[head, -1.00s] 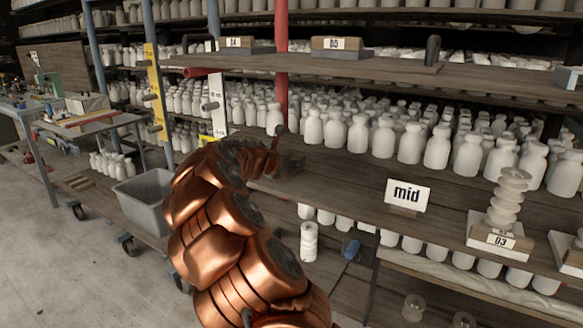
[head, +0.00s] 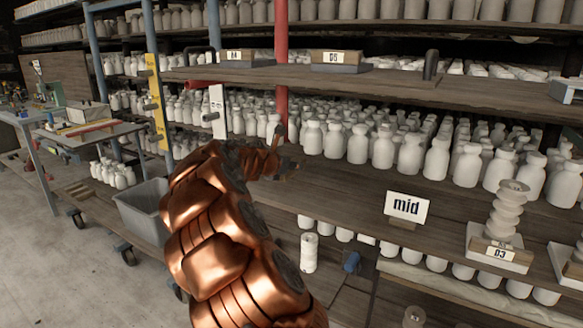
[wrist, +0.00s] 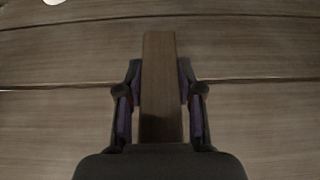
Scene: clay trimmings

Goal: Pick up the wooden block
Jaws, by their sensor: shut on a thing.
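The wooden block (wrist: 160,50) is a long, plain brown bar. In the wrist view it runs up the middle of the picture, between the two dark fingers. My gripper (wrist: 160,90) is shut on it, with the purplish finger pads against its left and right sides. The block's near end is hidden by the gripper's body. I cannot tell whether it touches the boards behind it. In the head view my gripper (head: 277,160) is at the middle shelf's left part, largely hidden by my copper arm; the block cannot be made out there.
The middle shelf (head: 345,195) has bare boards in front of rows of white bottles (head: 357,144). A "mid" sign (head: 407,207) and a stacked white piece on a block labelled 03 (head: 500,250) stand to the right. A red post (head: 281,100) rises close behind my gripper. A grey bin (head: 143,208) is left.

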